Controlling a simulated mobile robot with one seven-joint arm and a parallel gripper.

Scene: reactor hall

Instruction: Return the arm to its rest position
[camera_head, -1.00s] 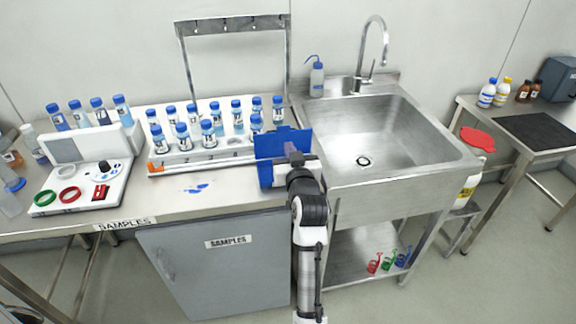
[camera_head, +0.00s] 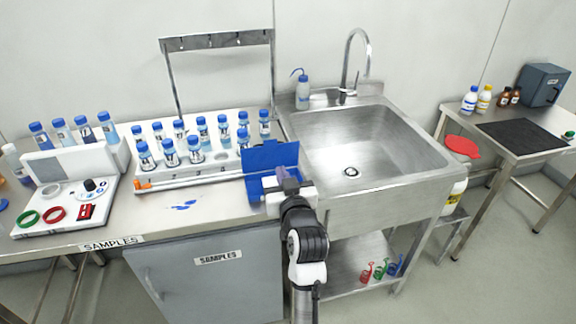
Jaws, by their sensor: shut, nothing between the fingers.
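My gripper (camera_head: 284,180) is at the right end of the samples bench, in front of an upright blue panel (camera_head: 270,156). The jaws are shut with nothing seen between them, though the wrist partly hides the fingertips. I cannot tell whether the gripper touches the blue panel. My arm reaches up from the bottom of the picture, in front of the grey cabinet's right edge.
A white rack (camera_head: 210,163) of several blue-capped bottles stands left of my gripper. A steel sink (camera_head: 370,140) is close on the right. A white device (camera_head: 65,205) sits on the left. Blue marks (camera_head: 184,205) lie on the bench front. Open floor is at the lower right.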

